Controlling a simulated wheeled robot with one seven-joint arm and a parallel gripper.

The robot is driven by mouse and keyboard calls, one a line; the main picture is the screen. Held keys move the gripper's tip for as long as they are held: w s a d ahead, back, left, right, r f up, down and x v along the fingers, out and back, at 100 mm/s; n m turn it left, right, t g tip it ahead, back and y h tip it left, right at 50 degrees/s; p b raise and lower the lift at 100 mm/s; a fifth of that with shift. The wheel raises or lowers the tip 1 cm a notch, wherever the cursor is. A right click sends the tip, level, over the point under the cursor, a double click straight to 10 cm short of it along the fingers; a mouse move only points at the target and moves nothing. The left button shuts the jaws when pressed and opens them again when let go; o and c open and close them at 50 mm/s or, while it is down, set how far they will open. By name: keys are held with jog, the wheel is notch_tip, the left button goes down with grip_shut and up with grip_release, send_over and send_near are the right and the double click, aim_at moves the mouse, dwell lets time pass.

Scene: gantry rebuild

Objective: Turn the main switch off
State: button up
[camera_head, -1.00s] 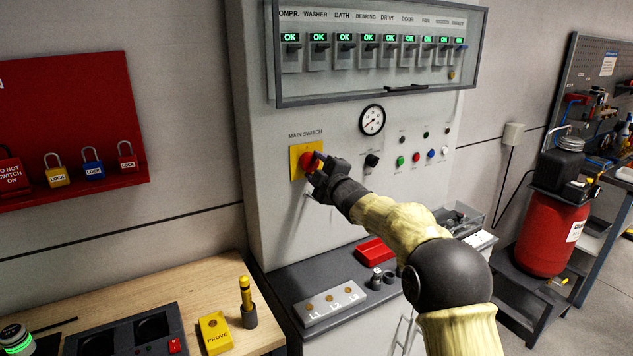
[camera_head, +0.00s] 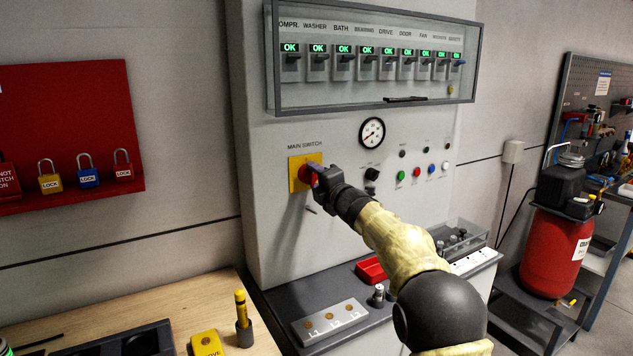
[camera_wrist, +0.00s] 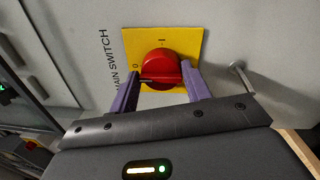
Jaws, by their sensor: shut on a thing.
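The main switch is a red rotary knob (camera_wrist: 160,70) on a yellow plate (camera_head: 296,174) on the grey cabinet front, under the words MAIN SWITCH. In the wrist view the yellow plate (camera_wrist: 192,42) carries an I mark and a 0 mark, and a dark pointer line on the knob lies toward the 0 side. My gripper (camera_wrist: 163,88) has its two purple fingers on either side of the knob, shut on it. In the head view my gripper (camera_head: 320,180) covers most of the knob.
A glazed case (camera_head: 375,55) of small switches with green OK lights hangs above. A gauge (camera_head: 372,132) and coloured buttons sit to the right. A small metal peg (camera_wrist: 240,78) sticks out beside the plate. A red lock board (camera_head: 65,130) is at left.

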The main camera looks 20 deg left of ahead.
jog(key=shift+f, duration=0.25)
jog(key=o, duration=0.9)
jog(key=shift+a, duration=0.1)
jog(key=shift+o, duration=0.2)
jog(key=shift+r, duration=0.1)
jog(key=b+v, duration=0.5)
jog(key=v, duration=1.2)
jog(key=shift+s+b, duration=0.2)
jog(key=shift+b, duration=0.15)
jog(key=shift+r, duration=0.1)
